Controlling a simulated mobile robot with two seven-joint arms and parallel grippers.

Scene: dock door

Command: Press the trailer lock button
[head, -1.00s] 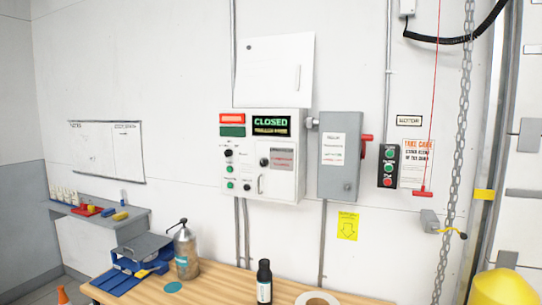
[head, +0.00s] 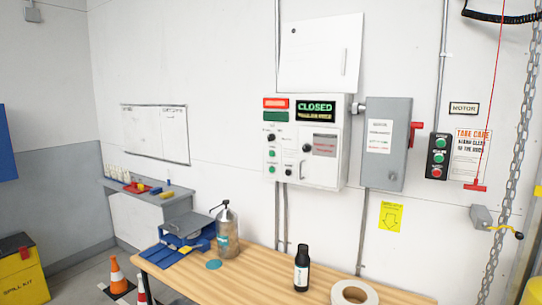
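A white control panel (head: 306,142) is mounted on the wall in the middle of the head view. Its display (head: 315,111) reads CLOSED in green. A red lamp plate and a green plate sit at its upper left. Below them are a black knob (head: 271,138) and green buttons (head: 272,154) in a column, with another black knob to the right. The labels are too small to read, so I cannot tell which button is the trailer lock. Neither of my grippers is in view.
A wooden bench (head: 325,286) stands below the panel, with a black bottle (head: 302,268), a pump can (head: 227,232) and a tape roll (head: 354,293) on it. A grey switch box (head: 386,145) and a black push-button station (head: 438,157) are to the right. Orange cones (head: 117,274) stand at lower left.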

